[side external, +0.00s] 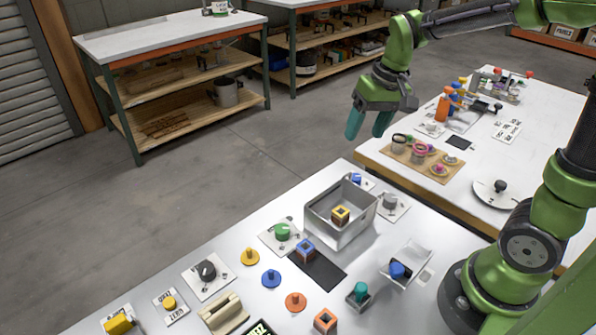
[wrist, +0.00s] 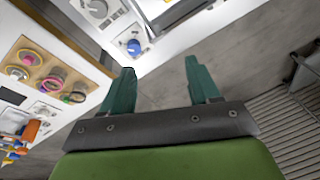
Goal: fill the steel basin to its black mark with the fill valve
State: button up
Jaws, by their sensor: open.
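The steel basin (side external: 325,230) is an open rectangular box on the near white table. A small yellow-and-brown cube (side external: 340,215) sits inside it. I see no water or black mark clearly. Around the basin are a green knob (side external: 282,231) on a white plate, a grey knob (side external: 390,201) and a blue knob (side external: 356,179); I cannot tell which is the fill valve. The grey knob (wrist: 97,8) and blue knob (wrist: 133,46) also show in the wrist view. My gripper (side external: 368,128) is open and empty, high beyond the basin, its fingers (wrist: 160,80) spread over the floor.
A dark mat (side external: 318,272) with a blue cube (side external: 305,250) lies before the basin. Coloured pegs, a black knob (side external: 207,270) and a clear tray (side external: 410,262) stand nearby. A second table (side external: 470,165) at right holds a wooden board (side external: 400,152) with cups.

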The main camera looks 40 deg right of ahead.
jog(key=g, duration=0.2)
send_over(355, 176)
jog(key=s+a, duration=0.1)
jog(key=a, duration=0.1)
notch_tip(355, 176, down, 2)
jog(key=f, duration=0.1)
jog(key=shift+w+d+n+h, duration=0.5)
jog(key=shift+w+d+n, duration=0.05)
jog(key=shift+d+n, duration=0.45)
notch_tip(355, 176, down, 16)
jog(key=shift+r, duration=0.25)
jog(key=c, duration=1)
jog(key=m, duration=0.4)
jog(key=shift+c, duration=0.2)
jog(key=o, duration=1)
